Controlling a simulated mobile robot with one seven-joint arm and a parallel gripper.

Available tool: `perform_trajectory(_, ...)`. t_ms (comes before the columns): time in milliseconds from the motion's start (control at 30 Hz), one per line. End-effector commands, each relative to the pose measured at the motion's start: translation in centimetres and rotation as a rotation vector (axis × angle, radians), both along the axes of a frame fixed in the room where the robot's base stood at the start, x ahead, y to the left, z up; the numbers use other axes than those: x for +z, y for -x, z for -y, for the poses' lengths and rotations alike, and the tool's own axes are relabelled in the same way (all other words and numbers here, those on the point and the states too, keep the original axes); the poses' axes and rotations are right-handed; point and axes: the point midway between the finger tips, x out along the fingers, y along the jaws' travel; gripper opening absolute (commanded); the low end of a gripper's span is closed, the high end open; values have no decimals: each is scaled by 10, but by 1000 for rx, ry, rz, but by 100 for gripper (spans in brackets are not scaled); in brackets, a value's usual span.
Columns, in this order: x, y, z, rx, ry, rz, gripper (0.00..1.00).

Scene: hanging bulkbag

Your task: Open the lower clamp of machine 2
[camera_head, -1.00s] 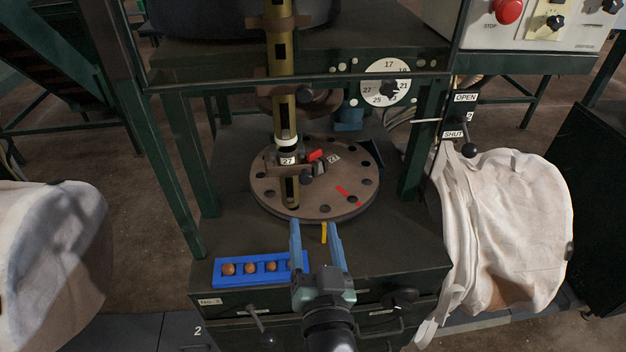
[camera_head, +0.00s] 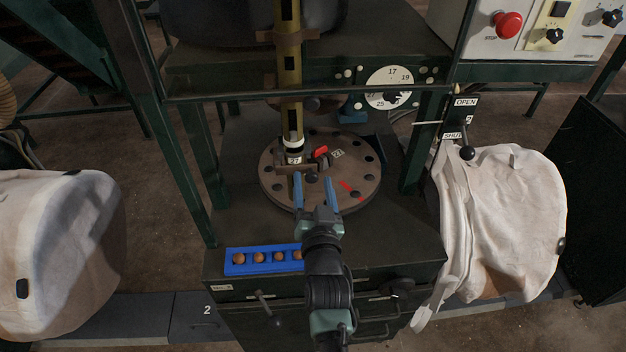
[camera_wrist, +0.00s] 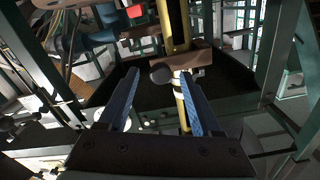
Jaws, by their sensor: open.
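The lower clamp (camera_head: 283,169) is a brown block around the brass tube (camera_head: 292,115), just above the round brown plate (camera_head: 275,190). It has a black knob (camera_head: 311,177) facing me; a red piece (camera_head: 321,152) shows next to it. My gripper (camera_head: 313,183) is open, its blue fingers pointing at the clamp with the knob between their tips in the picture. The wrist view shows the knob (camera_wrist: 161,75) between the fingertips, beside a brown block (camera_wrist: 192,61) and the tube's white band (camera_wrist: 180,83). I cannot tell whether the fingers touch the knob.
A blue tray (camera_head: 232,269) with several brown balls sits at the bench's front left. A dial (camera_head: 388,76) and a crossbar (camera_head: 230,95) are behind and above. A white bag (camera_head: 505,225) hangs right, beside an OPEN/SHUT lever (camera_head: 467,153). Another bag (camera_head: 60,250) is left.

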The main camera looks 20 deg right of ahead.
Motion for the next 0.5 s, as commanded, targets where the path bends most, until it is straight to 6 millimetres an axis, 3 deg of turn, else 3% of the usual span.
perform_trajectory(300, 0, -1, 0, 1, 0, 0, 64)
perform_trajectory(500, 0, -1, 0, 1, 0, 0, 28)
